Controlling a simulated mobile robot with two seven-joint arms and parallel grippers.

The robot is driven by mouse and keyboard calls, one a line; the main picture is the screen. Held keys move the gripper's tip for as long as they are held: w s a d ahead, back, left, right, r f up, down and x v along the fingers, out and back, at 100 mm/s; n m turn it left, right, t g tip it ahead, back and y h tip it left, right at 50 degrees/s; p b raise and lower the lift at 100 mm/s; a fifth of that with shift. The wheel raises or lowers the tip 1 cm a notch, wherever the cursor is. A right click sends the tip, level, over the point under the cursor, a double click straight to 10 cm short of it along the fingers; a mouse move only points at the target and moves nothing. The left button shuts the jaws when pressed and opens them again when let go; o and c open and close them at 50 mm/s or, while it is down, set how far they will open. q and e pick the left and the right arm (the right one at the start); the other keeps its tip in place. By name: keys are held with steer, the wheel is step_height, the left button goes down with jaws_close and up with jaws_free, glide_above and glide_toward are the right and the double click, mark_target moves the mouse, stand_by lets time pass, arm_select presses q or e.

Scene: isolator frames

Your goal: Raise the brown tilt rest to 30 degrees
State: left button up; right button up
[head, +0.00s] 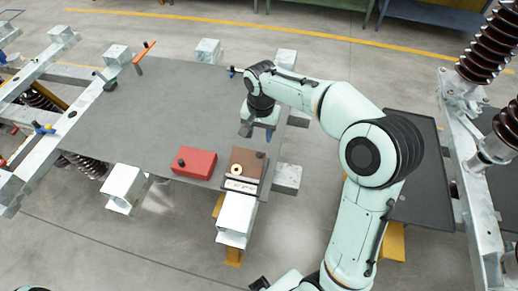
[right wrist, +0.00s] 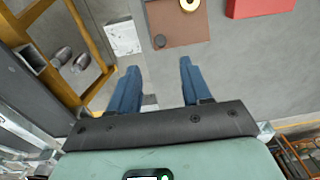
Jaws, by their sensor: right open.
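The brown tilt rest (head: 249,161) lies on the grey plate near its front right edge and looks flat. My right gripper (head: 258,132) is open and empty, above the plate just behind the rest. Its blue fingers (right wrist: 157,69) show apart and touch nothing visible. My left gripper is not in view.
A red box (head: 194,163) with a dark knob sits left of the rest. The grey plate (head: 150,105) is mostly clear to the left. An orange-handled lever (head: 144,50) stands at the back left. White beam ends surround the plate. A dark panel (head: 420,195) lies to the right.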

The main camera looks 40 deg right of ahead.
mark_target(260, 153)
steer(key=d+m, duration=0.1)
steer(key=m, duration=0.1)
steer(key=shift+s+d+r+m+y, duration=0.1)
steer(key=shift+s+d+m+y, duration=0.05)
steer(key=shift+d+m+y, duration=0.25)
steer(key=f, duration=0.4)
steer(key=w+f, duration=0.1)
steer(key=f, duration=0.3)
steer(key=f+b, duration=0.1)
steer(key=f, duration=0.4)
steer(key=shift+w+a, duration=0.25)
steer(key=shift+a, duration=0.15)
jaws_close()
